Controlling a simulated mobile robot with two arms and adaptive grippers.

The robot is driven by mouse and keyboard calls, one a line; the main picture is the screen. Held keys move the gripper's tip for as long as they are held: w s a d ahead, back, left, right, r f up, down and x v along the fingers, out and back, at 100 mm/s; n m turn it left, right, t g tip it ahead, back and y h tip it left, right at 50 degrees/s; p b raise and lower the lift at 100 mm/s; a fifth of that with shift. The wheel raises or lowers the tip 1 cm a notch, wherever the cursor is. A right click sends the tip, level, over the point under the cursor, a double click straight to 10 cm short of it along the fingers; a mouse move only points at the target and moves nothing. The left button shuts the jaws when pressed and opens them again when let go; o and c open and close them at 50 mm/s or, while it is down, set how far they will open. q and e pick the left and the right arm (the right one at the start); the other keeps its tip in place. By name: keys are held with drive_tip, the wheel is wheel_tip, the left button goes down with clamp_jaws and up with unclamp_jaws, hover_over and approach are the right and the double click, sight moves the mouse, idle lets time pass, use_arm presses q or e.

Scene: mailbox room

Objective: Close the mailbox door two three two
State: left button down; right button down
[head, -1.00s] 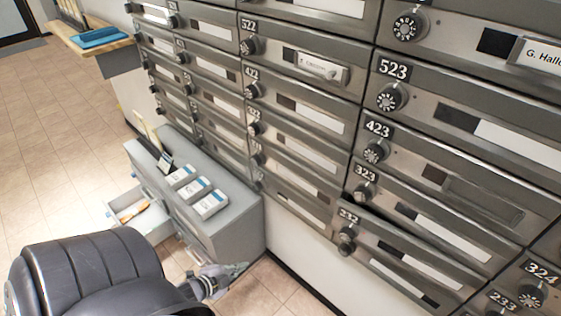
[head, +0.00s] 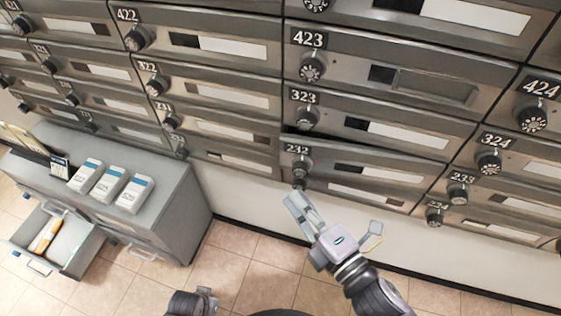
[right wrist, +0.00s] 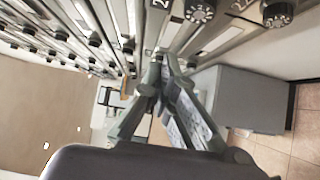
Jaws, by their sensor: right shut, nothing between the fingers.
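The mailbox door labelled 232 (head: 390,176) is in the right half of the head view, below door 323. It sticks out slightly from its neighbours, with a dark gap along its top edge. Its round dial (head: 299,168) is at its left end. My right gripper (head: 292,200) is just below that dial and in front of the lower row, its fingers shut and empty. I cannot tell whether it touches the front. In the right wrist view its fingers (right wrist: 165,65) meet close to the mailbox fronts.
A grey cabinet (head: 170,195) with white boxes (head: 131,194) on top stands at the left. Its open drawer (head: 60,236) juts out over the floor. Dials stick out from the neighbouring doors. The tiled floor (head: 255,260) below the mailboxes is clear.

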sight(290, 150)
use_arm(q)
drive_tip(key=shift+s+a+f, duration=0.1)
drive_tip(key=shift+f, duration=0.2)
use_arm(e)
drive_tip(key=shift+w+a, duration=0.45)
drive_tip(key=shift+w, duration=1.1)
drive_tip(key=shift+w+a, duration=0.5)
drive_tip(key=shift+w, duration=1.1)
drive_tip(key=shift+w+a, duration=0.45)
drive_tip(key=shift+w, duration=1.1)
drive_tip(key=w, duration=0.1)
drive_tip(key=w+m+h, duration=0.1)
drive_tip(key=w+t+h, duration=0.1)
drive_tip(key=w, duration=0.1)
drive_tip(key=shift+d, duration=0.25)
drive_tip(key=shift+w+m, duration=0.2)
drive_tip(key=shift+m, duration=0.1)
drive_tip(key=shift+d+r, duration=0.1)
use_arm(q)
drive_tip(key=shift+r, duration=0.35)
use_arm(e)
drive_tip(key=shift+d+r, duration=0.1)
